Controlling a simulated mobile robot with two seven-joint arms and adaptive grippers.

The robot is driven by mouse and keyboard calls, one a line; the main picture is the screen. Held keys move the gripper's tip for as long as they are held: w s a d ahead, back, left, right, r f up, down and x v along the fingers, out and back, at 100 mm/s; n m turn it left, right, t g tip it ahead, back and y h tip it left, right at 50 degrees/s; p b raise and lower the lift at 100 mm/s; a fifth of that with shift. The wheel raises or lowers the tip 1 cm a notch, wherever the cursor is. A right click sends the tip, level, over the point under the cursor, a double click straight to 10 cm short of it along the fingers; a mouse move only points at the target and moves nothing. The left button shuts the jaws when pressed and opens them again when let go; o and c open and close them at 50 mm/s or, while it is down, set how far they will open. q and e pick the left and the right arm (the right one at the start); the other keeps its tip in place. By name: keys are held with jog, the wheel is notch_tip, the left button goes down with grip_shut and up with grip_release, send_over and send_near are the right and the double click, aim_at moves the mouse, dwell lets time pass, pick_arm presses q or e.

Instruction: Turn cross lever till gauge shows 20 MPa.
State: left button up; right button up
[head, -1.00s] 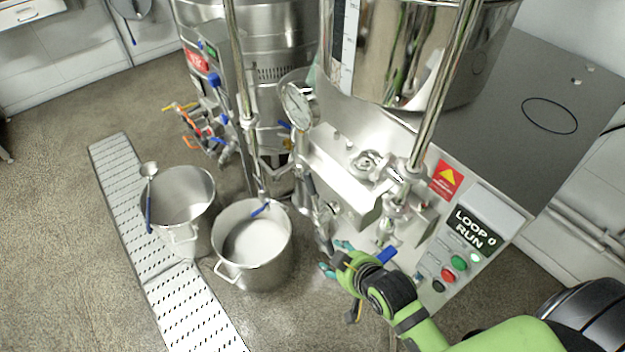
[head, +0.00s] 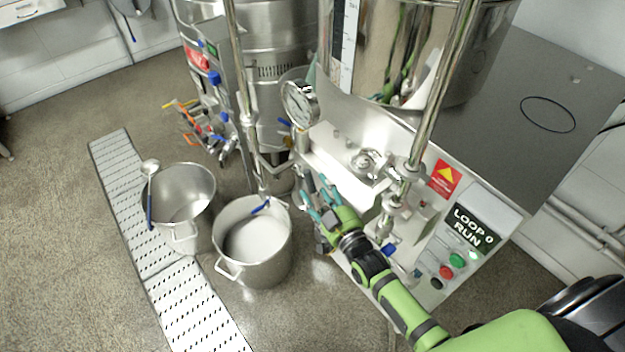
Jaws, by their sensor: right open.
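The pressure gauge (head: 299,103) is a round white dial in a steel case, left of the machine's top. Its needle is too small to read. The cross lever is not clearly visible; my right gripper and arm cover the front of the machine where a steel fitting (head: 309,186) shows. My right gripper (head: 318,203) is open, its teal fingertips spread at the machine's left front side, close to that fitting. I cannot tell whether it touches anything. My left gripper is not in view.
Two steel pots stand on the floor at left, one (head: 178,207) with a ladle and one (head: 253,243) holding pale liquid. A control panel (head: 467,232) reading "LOOP 0 RUN" is at right. A steel hopper (head: 400,60) and upright pipes rise above the machine.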

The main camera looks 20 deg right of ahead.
aim_at(314, 184)
jog(key=shift+w+a, duration=0.15)
jog(key=shift+w, duration=0.8)
jog(key=shift+w+a, duration=0.15)
jog(key=shift+w, duration=0.75)
grip_shut()
jog(key=shift+s+d+f+t+b, duration=0.2)
jog(key=shift+s+t+b, duration=0.25)
jog(key=shift+b, duration=0.55)
jog(key=shift+s+r+t+b, duration=0.25)
jog(key=shift+r+t+b, duration=0.05)
jog(key=shift+t+b, duration=0.1)
jog(key=shift+r, duration=0.1)
grip_release()
